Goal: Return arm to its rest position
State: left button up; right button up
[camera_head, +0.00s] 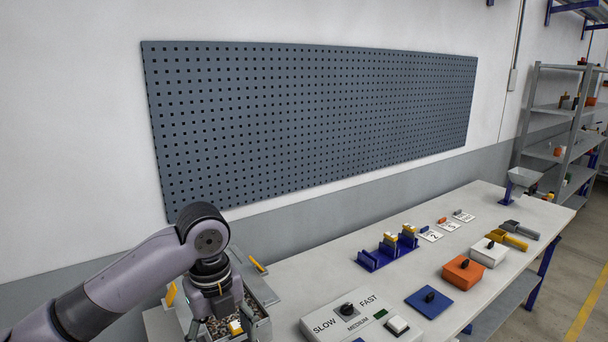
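My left arm comes in from the left, and its gripper (218,318) points down over a grey box (262,290) holding dark, gravel-like pieces. A small yellow and white piece (235,327) shows right by the fingers. I cannot tell whether it is held or lies in the box. The fingertips are partly hidden and cut close to the picture's lower edge. My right gripper is not in view.
A control panel marked SLOW, MEDIUM, FAST (328,325) stands right of the box. Farther along the table (335,270) are a blue rack (372,262), a blue plate (418,303), an orange box (463,274) and scoops. A pegboard (310,115) hangs behind.

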pick_arm(q)
jog(key=s+d+f+n+t+h, duration=0.1)
jog(key=s+d+f+n, duration=0.25)
jog(key=f, duration=0.25)
jog(key=s+d+f+n+h, duration=0.1)
jog(key=s+d+f+n, duration=0.15)
jog(key=f+n, duration=0.2)
jog(key=s+d+f+n+t+h, duration=0.1)
jog(key=s+d+f+n+h, duration=0.1)
jog(key=s+f+n, duration=0.3)
jog(key=s+a+f+n+t+y, duration=0.1)
jog(key=s+a+f+n+y, duration=0.45)
jog(key=s+a+n, duration=0.75)
notch_tip(320, 180, down, 28)
jog(key=a+h+b, duration=0.1)
jog(key=s+a+f+g+b, duration=0.1)
jog(key=s+a+f+g, duration=0.1)
jog(key=s+f, duration=1.6)
jog(key=shift+a+f+b, duration=0.4)
jog(key=shift+a+f, duration=0.15)
jog(key=shift+a, duration=0.15)
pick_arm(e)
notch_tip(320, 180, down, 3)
